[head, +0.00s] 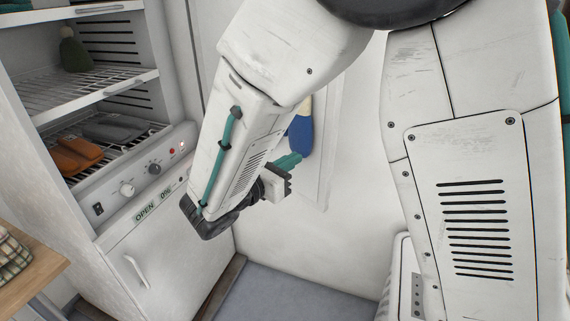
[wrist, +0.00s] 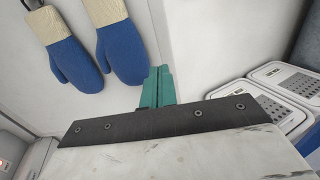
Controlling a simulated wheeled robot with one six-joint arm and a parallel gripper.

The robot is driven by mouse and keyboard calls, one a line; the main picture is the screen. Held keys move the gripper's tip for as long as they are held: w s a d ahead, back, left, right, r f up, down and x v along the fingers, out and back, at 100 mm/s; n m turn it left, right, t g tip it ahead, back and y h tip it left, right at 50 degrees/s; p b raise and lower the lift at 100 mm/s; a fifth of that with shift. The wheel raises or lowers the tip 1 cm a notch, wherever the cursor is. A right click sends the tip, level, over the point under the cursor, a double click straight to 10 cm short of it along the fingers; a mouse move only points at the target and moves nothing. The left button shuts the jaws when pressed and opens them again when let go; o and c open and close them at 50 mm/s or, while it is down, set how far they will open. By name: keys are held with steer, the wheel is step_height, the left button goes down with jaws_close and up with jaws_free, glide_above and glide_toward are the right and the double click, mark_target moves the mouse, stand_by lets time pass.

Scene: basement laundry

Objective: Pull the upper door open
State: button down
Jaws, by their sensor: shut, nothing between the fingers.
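A white cabinet (head: 60,215) stands at the left in the head view. Its upper compartment (head: 80,90) is uncovered, with wire shelves showing inside; I cannot make out the upper door or its handle for certain. A lower door (head: 175,255) with a white bar handle (head: 137,271) is closed. A panel with knobs, a red light and the label "OPEN 0%" (head: 150,205) lies between them. My gripper (head: 292,160) is right of the cabinet, apart from it, with its teal fingers together and empty. The fingers also show in the wrist view (wrist: 157,87).
Blue mittens (wrist: 75,55) with cream cuffs hang on a white surface beyond my gripper. Orange footwear (head: 75,153), grey footwear (head: 112,128) and a green hat (head: 74,50) sit on the shelves. White lidded bins (wrist: 255,108) stand right. A wooden tabletop (head: 30,265) is at lower left.

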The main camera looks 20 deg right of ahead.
mark_target(324, 141)
steer(key=x, duration=0.9)
steer(key=shift+d, duration=0.2)
